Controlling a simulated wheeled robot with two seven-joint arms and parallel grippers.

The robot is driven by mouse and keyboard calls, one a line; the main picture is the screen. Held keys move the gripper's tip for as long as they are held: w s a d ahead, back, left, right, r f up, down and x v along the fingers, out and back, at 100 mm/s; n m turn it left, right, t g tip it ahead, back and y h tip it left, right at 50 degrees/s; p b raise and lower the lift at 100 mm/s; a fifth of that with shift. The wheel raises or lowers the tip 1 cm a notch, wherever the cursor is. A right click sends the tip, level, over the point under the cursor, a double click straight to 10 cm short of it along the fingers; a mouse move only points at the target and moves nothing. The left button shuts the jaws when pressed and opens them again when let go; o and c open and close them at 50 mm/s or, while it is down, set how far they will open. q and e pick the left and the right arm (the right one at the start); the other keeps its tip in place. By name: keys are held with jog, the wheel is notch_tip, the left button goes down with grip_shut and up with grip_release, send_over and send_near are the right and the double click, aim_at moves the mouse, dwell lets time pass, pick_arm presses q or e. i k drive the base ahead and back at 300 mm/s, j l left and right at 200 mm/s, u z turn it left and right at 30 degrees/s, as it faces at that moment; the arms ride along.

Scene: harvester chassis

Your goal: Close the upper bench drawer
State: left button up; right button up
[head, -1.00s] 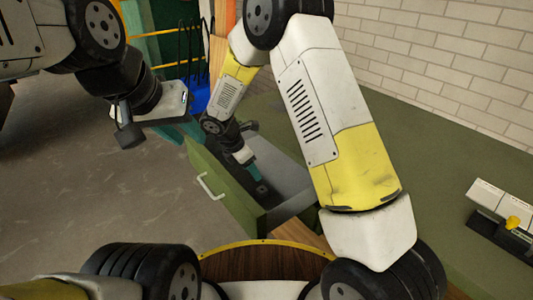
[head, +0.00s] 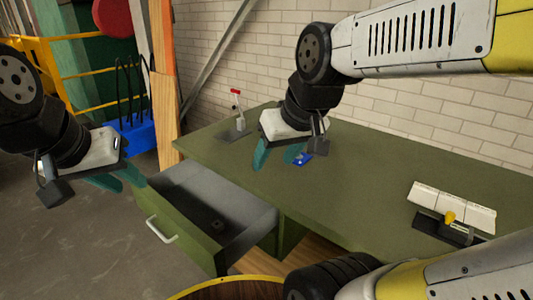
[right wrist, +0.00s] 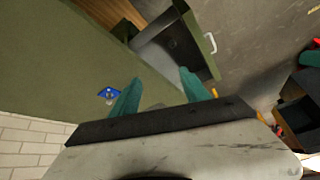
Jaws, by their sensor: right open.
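The upper bench drawer (head: 183,232) is pulled out from the left part of the green bench. Its green front has a pale bar handle (head: 160,230), and its grey inside shows a small dark item. The drawer also shows in the right wrist view (right wrist: 173,47), with its handle (right wrist: 212,43). My right gripper (head: 278,157) is open and empty above the bench top, right of and higher than the drawer. It also shows in the right wrist view (right wrist: 159,92). My left gripper (head: 118,182) is open and empty, left of the drawer front.
The green bench top (head: 350,205) is mostly clear. A small blue item (head: 303,159) lies near my right fingers. A white-and-black tool with a yellow knob (head: 450,217) lies at right. A red-topped device (head: 237,110) stands at the back left, before a brick wall.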

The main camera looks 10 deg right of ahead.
aim_at(183, 199)
jog(key=j+z, duration=0.2)
jog(key=z, duration=0.2)
jog(key=j+z, duration=0.25)
jog(key=z, duration=0.2)
jog(key=j+z, duration=0.25)
jog(key=z, duration=0.15)
jog(key=k+j+z, duration=0.15)
jog(key=j, duration=0.3)
jog(key=k+j+z, duration=0.1)
jog(key=j, duration=0.3)
jog(key=k+j+z, duration=0.15)
jog(key=j, duration=0.3)
jog(key=k+j+z, duration=0.1)
jog(key=j, duration=0.3)
jog(key=k+j+z, duration=0.3)
jog(key=j, duration=0.15)
jog(key=j+z, duration=0.2)
jog(key=k+j+z, duration=0.15)
jog(key=j, duration=0.2)
